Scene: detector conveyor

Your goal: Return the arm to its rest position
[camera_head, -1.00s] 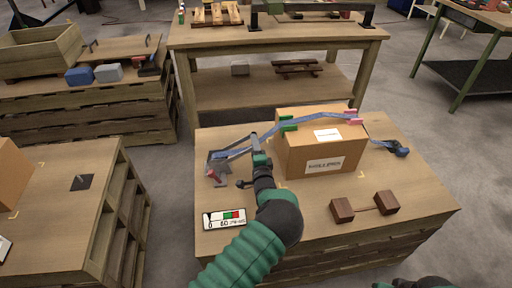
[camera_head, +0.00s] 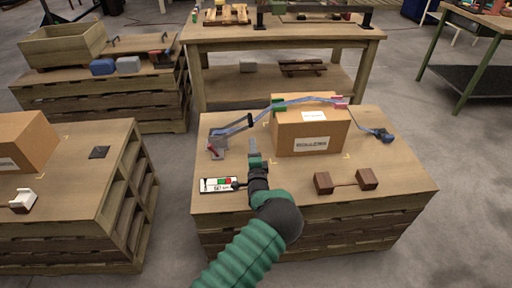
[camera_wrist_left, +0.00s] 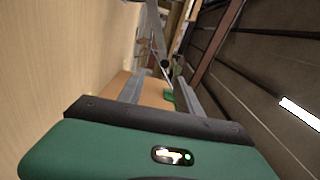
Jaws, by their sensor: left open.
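My left arm is green with a dark wrist and reaches up from the bottom of the head view. Its gripper (camera_head: 254,158) is over the near pallet table (camera_head: 285,195), left of the cardboard box (camera_head: 308,135). In the left wrist view the two grey fingers (camera_wrist_left: 163,92) stand apart with nothing between them. Part of the box shows beyond them. A blue strap (camera_head: 290,103) runs over the box between green and pink clips, from a grey device (camera_head: 217,146) to a dark blue end piece (camera_head: 381,135). My right gripper does not show.
A small display panel (camera_head: 222,185) lies left of my wrist. A workbench (camera_head: 280,32) stands behind.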

